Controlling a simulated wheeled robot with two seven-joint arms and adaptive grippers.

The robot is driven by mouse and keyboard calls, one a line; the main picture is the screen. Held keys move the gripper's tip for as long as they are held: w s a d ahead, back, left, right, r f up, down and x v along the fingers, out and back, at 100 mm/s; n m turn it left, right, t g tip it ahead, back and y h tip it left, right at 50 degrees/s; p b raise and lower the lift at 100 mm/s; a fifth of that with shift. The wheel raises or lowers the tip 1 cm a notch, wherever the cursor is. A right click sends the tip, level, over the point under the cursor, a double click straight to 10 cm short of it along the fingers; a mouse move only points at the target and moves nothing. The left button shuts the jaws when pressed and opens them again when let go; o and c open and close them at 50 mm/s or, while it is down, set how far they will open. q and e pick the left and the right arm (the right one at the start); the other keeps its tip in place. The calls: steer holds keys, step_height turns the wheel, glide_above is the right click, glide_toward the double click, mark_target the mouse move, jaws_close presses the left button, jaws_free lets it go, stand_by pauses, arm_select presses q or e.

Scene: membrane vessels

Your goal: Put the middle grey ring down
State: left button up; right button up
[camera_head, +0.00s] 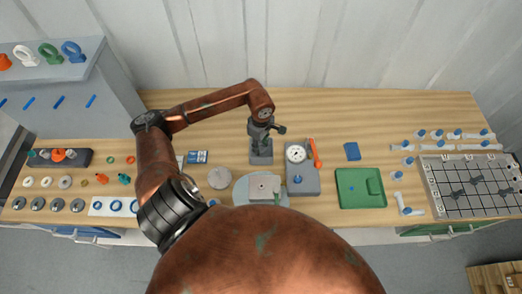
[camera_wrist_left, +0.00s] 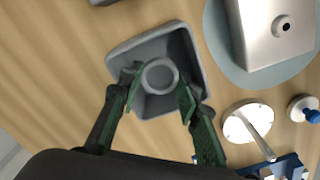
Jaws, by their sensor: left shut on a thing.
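In the left wrist view, my left gripper (camera_wrist_left: 158,86) is shut on a grey ring (camera_wrist_left: 161,91), with a green-padded finger on either side of it. The ring is over a square grey tray (camera_wrist_left: 188,50), inside its outline; whether it touches the tray floor I cannot tell. In the head view, my left gripper (camera_head: 262,128) points down over the grey tray (camera_head: 261,159), and the ring is too small and covered to make out. My right gripper is not in view.
A round plate with a pale block (camera_head: 263,184) stands just in front of the tray. A grey dial-gauge unit (camera_head: 302,182) is to the right, then a green tray (camera_head: 360,188). More grey rings (camera_head: 57,204) lie at the left.

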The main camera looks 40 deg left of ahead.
arm_select(q)
steer(key=shift+f, duration=0.35)
step_height(320, 180, down, 3)
steer(key=shift+f, duration=0.2)
steer(key=o, duration=0.5)
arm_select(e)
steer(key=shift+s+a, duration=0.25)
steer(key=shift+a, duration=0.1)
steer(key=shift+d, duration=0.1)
